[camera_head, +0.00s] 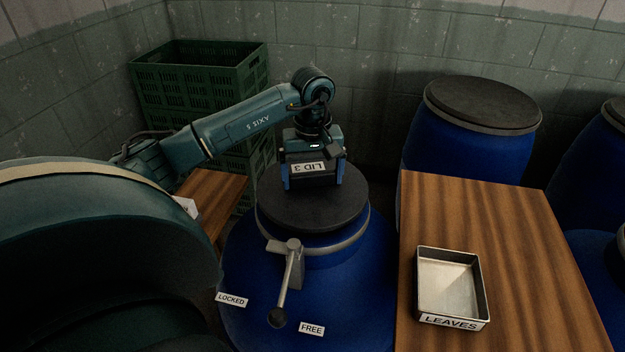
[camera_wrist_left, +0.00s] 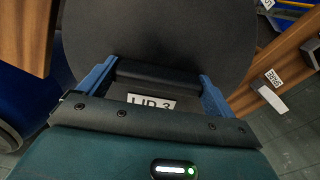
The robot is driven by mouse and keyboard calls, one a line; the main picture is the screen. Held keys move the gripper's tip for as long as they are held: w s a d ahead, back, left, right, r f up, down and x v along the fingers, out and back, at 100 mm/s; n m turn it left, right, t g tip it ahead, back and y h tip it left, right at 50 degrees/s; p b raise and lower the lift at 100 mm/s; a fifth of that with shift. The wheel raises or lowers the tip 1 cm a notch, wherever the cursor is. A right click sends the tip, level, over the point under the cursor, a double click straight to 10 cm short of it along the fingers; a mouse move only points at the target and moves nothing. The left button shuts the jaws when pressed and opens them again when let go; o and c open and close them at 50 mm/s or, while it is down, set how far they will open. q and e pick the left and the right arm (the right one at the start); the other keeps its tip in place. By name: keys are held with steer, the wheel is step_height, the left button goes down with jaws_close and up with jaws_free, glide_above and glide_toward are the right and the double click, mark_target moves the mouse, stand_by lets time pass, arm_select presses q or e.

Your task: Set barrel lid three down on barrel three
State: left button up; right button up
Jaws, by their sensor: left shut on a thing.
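My left gripper (camera_head: 313,183) is shut on the handle of the dark round lid (camera_head: 335,205), with a white LID-3 label beside it. The handle bar (camera_wrist_left: 158,78) lies between the blue fingers in the left wrist view. The lid sits level over the mouth of the blue barrel (camera_head: 350,290); I cannot tell whether it touches the rim or hovers just above. A grey clamp ring (camera_head: 338,247) is around the barrel's neck. Its lever (camera_head: 289,275) hangs toward the front, between the LOCKED label (camera_head: 232,299) and the FREE label (camera_head: 312,329). My right gripper is not in view.
A wooden table (camera_head: 540,270) stands close at the right, bearing a metal tray (camera_head: 450,284) labelled LEAVES. A lidded blue barrel (camera_head: 460,145) stands behind it, with more barrels at the right edge. Green crates (camera_head: 200,80) are stacked at the back left, near a wooden surface (camera_head: 212,195).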

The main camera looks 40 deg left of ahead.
mark_target(312, 185)
arm_select(q)
steer(key=shift+f, duration=0.95)
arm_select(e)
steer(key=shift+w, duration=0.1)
arm_select(q)
steer(key=shift+f+b, duration=0.3)
steer(key=shift+f, duration=0.3)
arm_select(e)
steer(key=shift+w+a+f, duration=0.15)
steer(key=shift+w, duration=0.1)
arm_select(q)
steer(key=o, duration=1)
steer(key=shift+o, duration=0.2)
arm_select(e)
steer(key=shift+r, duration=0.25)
arm_select(q)
steer(key=shift+r, duration=0.1)
